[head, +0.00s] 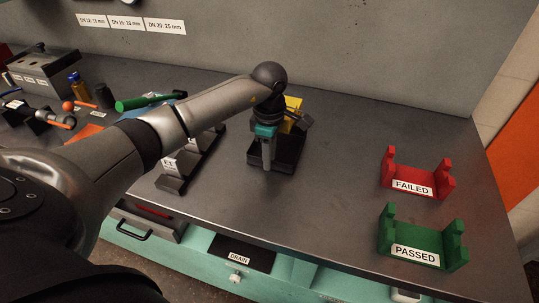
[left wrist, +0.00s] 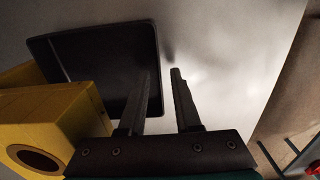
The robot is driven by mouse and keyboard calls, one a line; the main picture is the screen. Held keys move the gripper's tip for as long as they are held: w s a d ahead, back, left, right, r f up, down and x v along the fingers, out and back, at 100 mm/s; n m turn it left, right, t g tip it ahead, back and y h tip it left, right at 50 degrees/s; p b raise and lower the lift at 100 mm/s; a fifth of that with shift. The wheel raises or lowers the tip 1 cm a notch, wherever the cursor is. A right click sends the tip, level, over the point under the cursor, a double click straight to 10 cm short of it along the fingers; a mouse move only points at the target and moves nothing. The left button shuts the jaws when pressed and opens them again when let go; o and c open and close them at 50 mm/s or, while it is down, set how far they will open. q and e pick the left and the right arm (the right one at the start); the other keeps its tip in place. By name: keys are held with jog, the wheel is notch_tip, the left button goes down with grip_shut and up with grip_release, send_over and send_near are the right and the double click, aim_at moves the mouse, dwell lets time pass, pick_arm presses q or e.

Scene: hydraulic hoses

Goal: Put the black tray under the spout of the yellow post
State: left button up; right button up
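The black tray (head: 288,160) lies on the grey bench in front of the yellow post (head: 293,103). The post is partly hidden behind my left wrist. My left gripper (head: 266,168) points down at the tray's left part. In the left wrist view its two fingers (left wrist: 167,95) are apart with bench showing between them. One finger overlaps the tray's edge (left wrist: 157,55) and the other is outside it; contact cannot be told. The yellow post (left wrist: 65,115), with a round hole, covers a corner of the tray (left wrist: 100,65) there. My right gripper is not in view.
A red FAILED cradle (head: 418,180) and a green PASSED cradle (head: 422,240) stand at the right. A dark labelled rack (head: 190,165) is left of the tray. Tools and bottles crowd the far left. Bench between tray and cradles is clear.

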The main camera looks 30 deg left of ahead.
pick_arm(q)
jog(key=shift+r, duration=0.25)
notch_tip(320, 180, up, 12)
jog(key=p, duration=0.1)
dwell(0.4)
jog(key=shift+f, duration=0.1)
